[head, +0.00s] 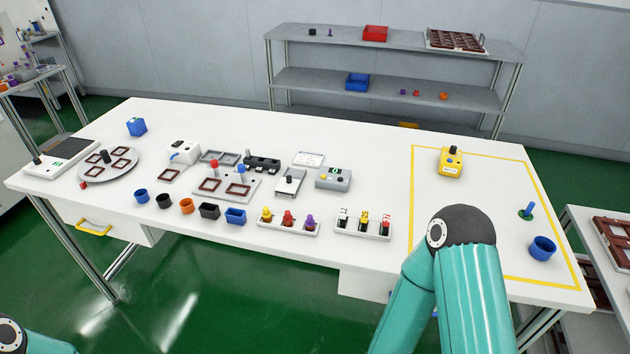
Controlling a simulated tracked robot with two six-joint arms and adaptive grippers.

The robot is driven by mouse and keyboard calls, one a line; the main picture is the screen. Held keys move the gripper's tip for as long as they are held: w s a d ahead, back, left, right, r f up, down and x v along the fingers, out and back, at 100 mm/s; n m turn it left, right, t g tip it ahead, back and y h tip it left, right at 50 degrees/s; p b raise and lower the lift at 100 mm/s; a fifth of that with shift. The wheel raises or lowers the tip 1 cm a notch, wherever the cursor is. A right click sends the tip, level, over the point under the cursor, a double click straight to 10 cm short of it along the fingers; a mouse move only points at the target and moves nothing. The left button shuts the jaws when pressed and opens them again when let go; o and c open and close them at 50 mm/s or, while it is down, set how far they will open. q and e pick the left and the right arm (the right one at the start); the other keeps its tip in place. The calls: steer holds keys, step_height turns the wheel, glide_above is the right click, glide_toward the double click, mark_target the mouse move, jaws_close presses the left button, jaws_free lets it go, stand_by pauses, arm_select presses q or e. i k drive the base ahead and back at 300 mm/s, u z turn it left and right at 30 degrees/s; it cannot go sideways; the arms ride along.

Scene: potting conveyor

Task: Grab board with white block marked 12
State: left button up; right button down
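A small white board (361,235) lies near the front edge of the white table, right of centre. It carries a white block (343,218), a yellow block and a red block in a row, each with black parts. The marks on the blocks are too small to read, so I cannot tell whether the white one says 12. My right arm bends in front of the table, right of this board, and its gripper is out of view. Only a bit of my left arm shows at the bottom left; its gripper is also out of view.
A similar board (289,230) with yellow, red and purple knobs lies just left. Several small cups, including a blue cup (235,216), stand further left. A grey button box (333,178) is behind. A yellow-taped area (413,190) right holds a yellow box (451,163).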

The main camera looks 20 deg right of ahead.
mark_target(341, 222)
steer(key=z, duration=1.05)
steer(key=i, duration=0.15)
steer(key=u, duration=2.6)
steer(key=k, duration=1.25)
steer(key=z, duration=0.95)
steer(key=i, duration=1)
